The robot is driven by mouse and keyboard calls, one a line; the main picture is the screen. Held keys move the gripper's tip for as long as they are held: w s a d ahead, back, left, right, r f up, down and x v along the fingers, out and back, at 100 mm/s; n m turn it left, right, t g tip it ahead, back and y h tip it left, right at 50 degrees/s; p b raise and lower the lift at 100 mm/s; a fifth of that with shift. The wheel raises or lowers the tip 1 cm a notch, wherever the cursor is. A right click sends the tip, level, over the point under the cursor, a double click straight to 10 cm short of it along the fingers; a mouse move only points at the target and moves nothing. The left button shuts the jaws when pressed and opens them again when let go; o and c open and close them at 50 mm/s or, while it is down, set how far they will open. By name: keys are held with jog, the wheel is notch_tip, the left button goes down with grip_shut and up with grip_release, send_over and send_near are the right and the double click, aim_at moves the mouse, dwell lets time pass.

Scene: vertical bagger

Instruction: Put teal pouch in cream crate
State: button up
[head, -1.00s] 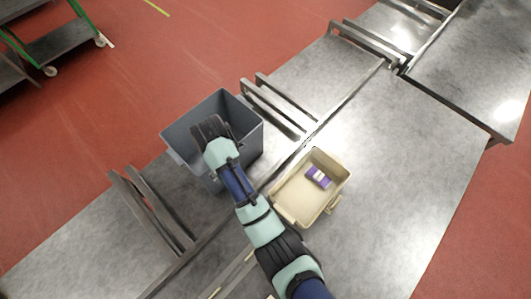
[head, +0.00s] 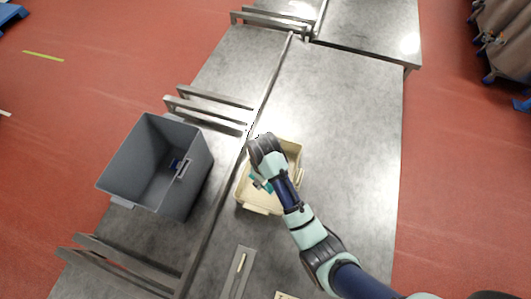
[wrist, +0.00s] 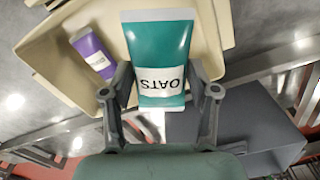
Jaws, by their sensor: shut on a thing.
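In the head view only a small teal part of the pouch (head: 262,184) shows beside my wrist. The cream crate (head: 260,209) stands on the metal table, with my gripper and the pouch over it. In the wrist view the crate (wrist: 38,52) lies behind the pouch. I cannot tell how far the pouch is above the crate floor.
A purple pouch (wrist: 93,52) lies inside the cream crate. A grey bin (head: 130,170) stands to the left, across a rail, with a small dark blue-purple item (head: 176,163) inside. Metal brackets stand beside the bin. The table right of the crate is clear.

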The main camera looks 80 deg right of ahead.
aim_at(264, 191)
notch_tip(264, 191, down, 13)
jog(key=shift+w+f+b, duration=0.1)
jog(key=shift+f+b, duration=0.1)
jog(key=shift+b, duration=0.4)
jog(key=shift+f, duration=0.1)
jog(key=o, duration=1.2)
jog(key=shift+o, duration=0.2)
notch_tip(264, 191, up, 12)
jog(key=shift+r+p, duration=0.1)
jog(key=shift+p, duration=0.55)
